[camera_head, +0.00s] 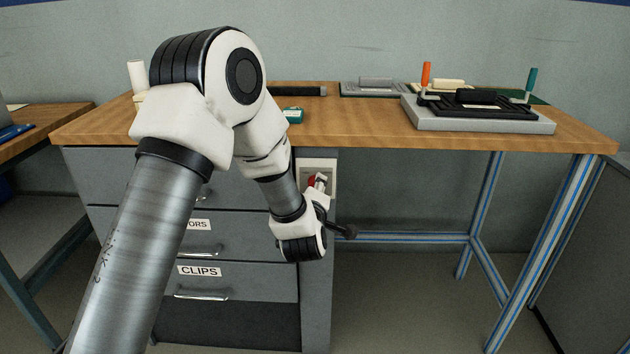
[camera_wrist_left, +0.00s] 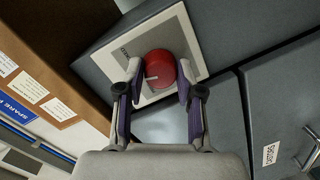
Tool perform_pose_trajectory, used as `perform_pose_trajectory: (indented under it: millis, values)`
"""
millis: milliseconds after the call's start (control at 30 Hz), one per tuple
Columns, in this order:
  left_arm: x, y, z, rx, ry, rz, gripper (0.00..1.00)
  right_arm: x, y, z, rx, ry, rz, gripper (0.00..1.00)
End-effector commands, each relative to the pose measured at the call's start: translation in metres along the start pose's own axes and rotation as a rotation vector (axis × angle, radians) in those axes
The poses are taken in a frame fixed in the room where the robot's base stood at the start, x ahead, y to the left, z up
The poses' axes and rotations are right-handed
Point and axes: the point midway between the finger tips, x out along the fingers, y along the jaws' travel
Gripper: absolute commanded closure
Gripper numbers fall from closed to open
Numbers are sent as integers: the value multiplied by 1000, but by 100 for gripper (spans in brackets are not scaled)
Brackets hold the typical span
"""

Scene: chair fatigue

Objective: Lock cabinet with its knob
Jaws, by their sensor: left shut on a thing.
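The grey cabinet (camera_head: 318,270) stands under the workbench, with labelled drawers on its front. A cream plate (camera_head: 318,164) is on the cabinet's upper right part; it fills the middle of the left wrist view (camera_wrist_left: 203,50). The round red knob (camera_wrist_left: 161,66) sits on this plate, with a pale mark pointing left in that view. My left gripper (camera_wrist_left: 160,70) has one finger on each side of the knob and is shut on it. In the head view the gripper (camera_head: 319,182) partly hides the knob (camera_head: 311,181). My right gripper is out of view.
The wooden workbench (camera_head: 360,128) overhangs the cabinet. A grey fixture with orange and teal handles (camera_head: 480,122) lies on its right side. Free room lies right of the cabinet, up to the bench's blue-striped legs (camera_head: 540,250).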

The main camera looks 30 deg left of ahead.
Motion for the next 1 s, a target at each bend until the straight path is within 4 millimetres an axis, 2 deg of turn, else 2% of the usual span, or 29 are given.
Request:
perform_pose_trajectory:
  millis: [100, 500, 1000]
  values:
    - [0, 4, -1, 105, 7, -13, 98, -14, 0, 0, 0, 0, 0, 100]
    - [0, 2, 0, 387, 30, -45, 98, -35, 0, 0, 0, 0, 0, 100]
    - [0, 0, 1, 479, 37, -54, 98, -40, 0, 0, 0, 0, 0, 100]
